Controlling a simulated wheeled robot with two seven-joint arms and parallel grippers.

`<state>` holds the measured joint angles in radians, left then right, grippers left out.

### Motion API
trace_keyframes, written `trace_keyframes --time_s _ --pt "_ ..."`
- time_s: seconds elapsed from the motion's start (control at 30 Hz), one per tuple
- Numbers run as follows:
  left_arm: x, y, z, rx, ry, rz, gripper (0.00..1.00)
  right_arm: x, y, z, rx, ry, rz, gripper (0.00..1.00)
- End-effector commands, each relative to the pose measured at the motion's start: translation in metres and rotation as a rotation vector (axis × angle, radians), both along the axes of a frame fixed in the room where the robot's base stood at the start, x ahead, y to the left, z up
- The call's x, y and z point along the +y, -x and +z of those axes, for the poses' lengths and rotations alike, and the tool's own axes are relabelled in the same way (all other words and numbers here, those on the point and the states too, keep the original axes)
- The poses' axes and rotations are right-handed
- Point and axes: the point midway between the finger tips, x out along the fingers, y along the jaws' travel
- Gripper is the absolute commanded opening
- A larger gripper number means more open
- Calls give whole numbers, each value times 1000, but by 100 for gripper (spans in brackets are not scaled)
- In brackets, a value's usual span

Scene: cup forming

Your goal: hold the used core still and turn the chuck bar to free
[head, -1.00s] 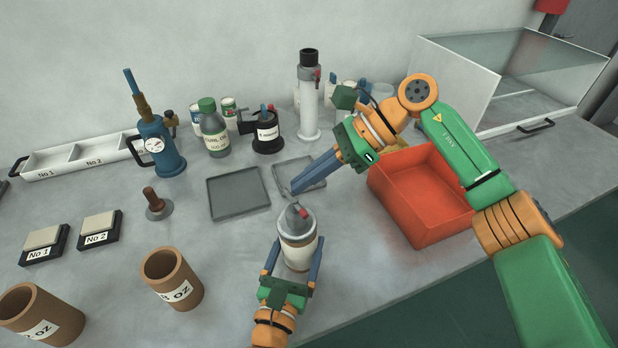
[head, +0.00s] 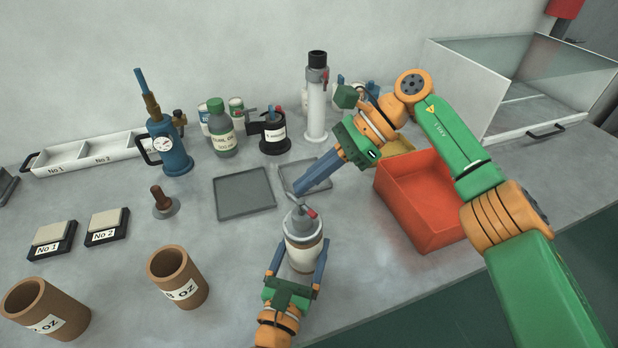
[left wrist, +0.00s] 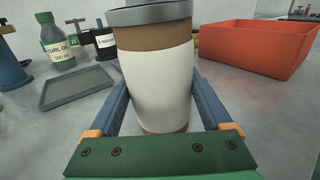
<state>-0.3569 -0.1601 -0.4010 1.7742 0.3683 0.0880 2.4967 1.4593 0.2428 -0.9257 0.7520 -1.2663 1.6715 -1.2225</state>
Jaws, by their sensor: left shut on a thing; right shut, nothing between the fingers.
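The used core (head: 304,256) is a brown cylinder with a pale band, standing upright on the bench at front centre. A grey chuck (head: 298,223) sits on its top, with a small red-ended chuck bar (head: 311,212). My left gripper (head: 299,266) is shut around the core's sides; the left wrist view shows the core (left wrist: 160,85) between both blue fingers. My right gripper (head: 297,194) is shut and empty, its fingertips right at the chuck's top by the bar. Whether they touch the bar cannot be told. The chuck bar is out of the left wrist view.
A red-orange bin (head: 421,226) stands to the right, below my right arm. Grey trays, one of them a dark tray (head: 244,207), lie behind the core. Brown tubes (head: 177,272) stand at front left. A green-capped bottle (head: 221,139) stands farther back.

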Motion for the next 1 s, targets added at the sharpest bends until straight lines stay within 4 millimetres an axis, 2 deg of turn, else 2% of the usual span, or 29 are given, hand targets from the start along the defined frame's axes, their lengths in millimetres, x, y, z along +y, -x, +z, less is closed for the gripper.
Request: trace_keyframes --time_s 0.47,0.57,0.7,0.8,1.0 --pt "0 0 -1 3 -1 0 22 -8 15 0 1 0 -1 0" --pt "0 0 -1 3 -1 0 22 -17 11 9 -2 1 -4 0" --pt "0 0 -1 3 -1 0 22 -42 5 32 -2 -1 -6 0" --pt "0 0 -1 3 -1 0 22 -54 3 42 -1 -1 -5 0" --pt "0 0 -1 2 -1 0 22 -63 2 49 -2 -4 -2 0"
